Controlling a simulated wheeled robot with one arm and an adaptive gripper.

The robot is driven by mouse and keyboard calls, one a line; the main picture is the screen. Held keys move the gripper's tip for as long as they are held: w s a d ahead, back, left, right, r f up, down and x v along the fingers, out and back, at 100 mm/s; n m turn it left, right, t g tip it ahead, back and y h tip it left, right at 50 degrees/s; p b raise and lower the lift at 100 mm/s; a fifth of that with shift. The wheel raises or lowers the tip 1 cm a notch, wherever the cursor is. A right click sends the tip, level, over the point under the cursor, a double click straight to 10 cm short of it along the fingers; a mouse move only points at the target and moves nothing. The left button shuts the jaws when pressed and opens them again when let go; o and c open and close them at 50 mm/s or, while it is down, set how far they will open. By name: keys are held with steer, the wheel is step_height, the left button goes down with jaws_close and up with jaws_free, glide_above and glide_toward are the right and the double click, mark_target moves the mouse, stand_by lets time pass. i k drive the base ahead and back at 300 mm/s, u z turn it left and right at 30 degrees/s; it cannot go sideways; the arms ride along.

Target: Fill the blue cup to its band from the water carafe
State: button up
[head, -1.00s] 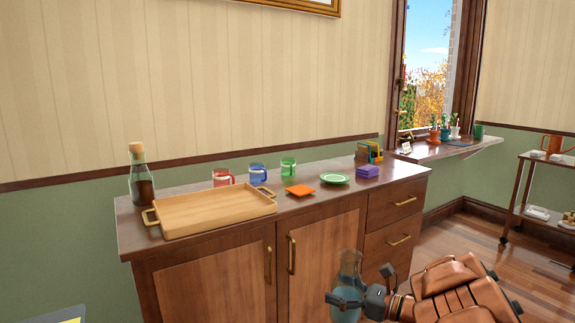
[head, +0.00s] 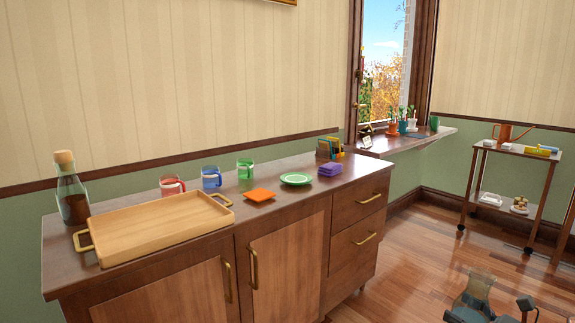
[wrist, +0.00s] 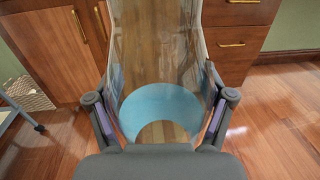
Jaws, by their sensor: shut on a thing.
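The blue cup (head: 211,178) stands on the sideboard top, between a red cup and a green cup. How full it is cannot be told from here. My gripper (head: 479,309) is low at the bottom right of the head view, in front of and apart from the sideboard. It is shut on the clear glass water carafe (head: 478,290). In the wrist view the carafe (wrist: 155,55) is between the two fingers, with bluish water (wrist: 160,103) in its lower part. The carafe looks roughly upright in the head view, where its bottom is partly hidden.
On the sideboard (head: 300,221) are a wooden tray (head: 160,224), a dark corked bottle (head: 71,190), a red cup (head: 171,185), a green cup (head: 245,169), orange coasters (head: 259,195), a green plate (head: 296,179) and purple napkins (head: 330,169). A trolley (head: 506,202) stands right; floor between is clear.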

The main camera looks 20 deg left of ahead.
mark_target(211, 178)
steer(key=z, duration=0.1)
steer(key=i, duration=1)
steer(key=u, duration=2.75)
